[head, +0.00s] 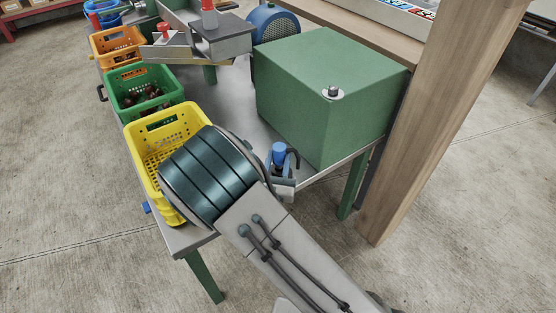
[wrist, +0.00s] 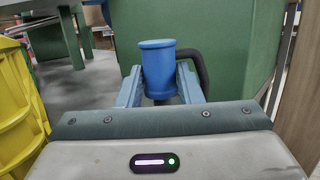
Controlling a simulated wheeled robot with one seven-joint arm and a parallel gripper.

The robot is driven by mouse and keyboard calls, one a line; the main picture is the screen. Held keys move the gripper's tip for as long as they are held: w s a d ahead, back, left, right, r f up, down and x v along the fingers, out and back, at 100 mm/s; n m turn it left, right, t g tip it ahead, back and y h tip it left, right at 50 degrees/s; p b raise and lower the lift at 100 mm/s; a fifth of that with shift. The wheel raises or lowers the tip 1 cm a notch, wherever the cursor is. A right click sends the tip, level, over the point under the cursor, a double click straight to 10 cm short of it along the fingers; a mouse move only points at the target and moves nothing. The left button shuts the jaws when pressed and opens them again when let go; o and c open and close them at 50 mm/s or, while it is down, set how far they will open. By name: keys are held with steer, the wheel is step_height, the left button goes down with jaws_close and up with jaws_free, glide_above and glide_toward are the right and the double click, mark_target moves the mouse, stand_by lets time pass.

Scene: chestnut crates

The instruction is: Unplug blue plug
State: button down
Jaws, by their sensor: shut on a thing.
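The blue plug (head: 279,154) stands upright near the front edge of the metal table, beside the green box. In the wrist view the blue plug (wrist: 157,62) is between the two blue fingers of my gripper (wrist: 157,92), which is shut on it. A dark cable (wrist: 201,66) curves behind the plug to the right. In the head view my gripper (head: 281,166) is partly hidden by my arm. The plug's lower end is hidden, so I cannot tell whether it sits in a socket.
A large green box (head: 300,75) stands behind the plug. A yellow crate (head: 155,132) is close on the left, partly behind my arm. Farther back are a green crate (head: 130,108) and an orange crate (head: 101,53). A wooden post (head: 435,110) rises at the right.

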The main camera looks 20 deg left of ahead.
steer(key=shift+f+b, duration=0.45)
steer(key=shift+f, duration=0.35)
steer(key=shift+r+p, duration=0.95)
steer(key=shift+r, duration=0.05)
steer(key=shift+p, duration=0.35)
stand_by(0.4)
steer(key=shift+f, duration=0.25)
steer(key=shift+f+b, duration=0.55)
steer(key=shift+f, duration=0.15)
steer(key=shift+r, duration=0.15)
steer(key=shift+r+p, duration=0.8)
steer(key=shift+p, duration=0.1)
steer(key=shift+p, duration=0.35)
stand_by(0.4)
steer(key=shift+f, duration=0.25)
